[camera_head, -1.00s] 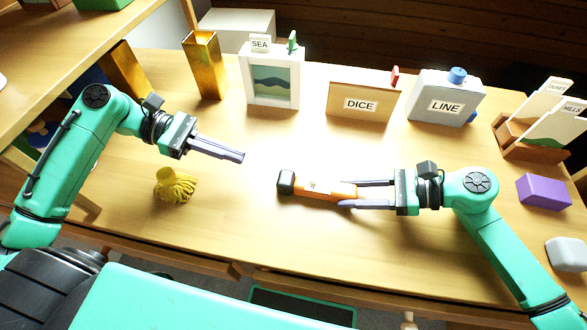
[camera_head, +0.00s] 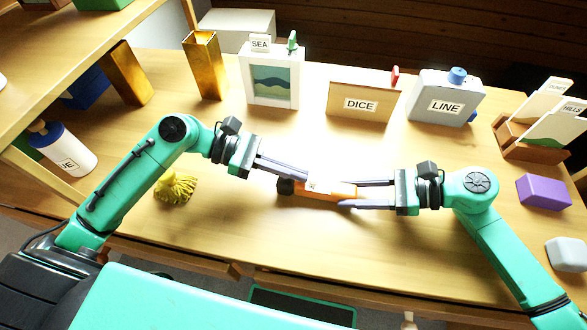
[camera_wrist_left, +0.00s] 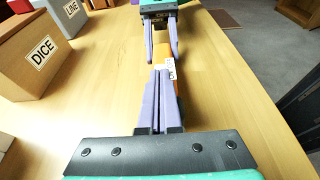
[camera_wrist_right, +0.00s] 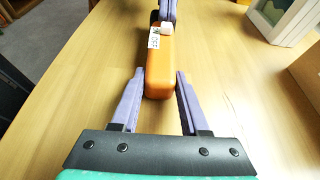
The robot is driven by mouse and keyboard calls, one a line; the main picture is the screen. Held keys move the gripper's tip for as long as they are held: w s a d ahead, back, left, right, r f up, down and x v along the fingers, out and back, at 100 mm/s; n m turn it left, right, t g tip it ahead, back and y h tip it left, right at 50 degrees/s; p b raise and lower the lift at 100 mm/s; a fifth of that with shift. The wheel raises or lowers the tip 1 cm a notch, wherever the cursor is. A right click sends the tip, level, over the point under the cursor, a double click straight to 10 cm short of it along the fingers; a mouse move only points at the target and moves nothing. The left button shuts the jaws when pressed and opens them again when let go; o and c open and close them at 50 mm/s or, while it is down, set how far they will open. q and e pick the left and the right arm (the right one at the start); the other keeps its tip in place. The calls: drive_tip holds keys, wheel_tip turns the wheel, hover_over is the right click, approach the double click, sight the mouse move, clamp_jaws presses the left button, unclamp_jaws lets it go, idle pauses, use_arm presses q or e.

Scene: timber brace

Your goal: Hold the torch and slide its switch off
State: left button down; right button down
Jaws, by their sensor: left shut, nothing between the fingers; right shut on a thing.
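The orange torch (camera_head: 333,191) lies lengthwise above the table, its dark head (camera_head: 286,187) to the left. My right gripper (camera_head: 352,194) is shut on its rear end, one finger along each side. In the right wrist view, the torch (camera_wrist_right: 159,70) carries a white label (camera_wrist_right: 154,40) and a small pale switch (camera_wrist_right: 166,29). My left gripper (camera_head: 308,178) is shut and empty, its tips over the torch beside the label and switch. It also shows in the left wrist view (camera_wrist_left: 161,70). Whether the tips touch the switch is unclear. The left fingers partly hide the torch's head.
Behind stand a SEA picture box (camera_head: 272,80), a DICE box (camera_head: 360,103) and a LINE box (camera_head: 445,98). A yellow tassel-like thing (camera_head: 175,187) lies near my left forearm. A purple block (camera_head: 543,191) sits at the right.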

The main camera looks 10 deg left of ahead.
sight(309, 181)
use_arm(q)
drive_tip(key=shift+d, duration=1.65)
drive_tip(key=shift+a, duration=0.1)
drive_tip(key=a, duration=0.4)
drive_tip(key=shift+a, duration=0.4)
drive_tip(key=v, duration=0.9)
drive_tip(key=shift+a+r, duration=0.1)
drive_tip(key=shift+r, duration=0.05)
use_arm(e)
drive_tip(key=shift+c, duration=1.6)
unclamp_jaws()
drive_tip(key=shift+d, duration=0.1)
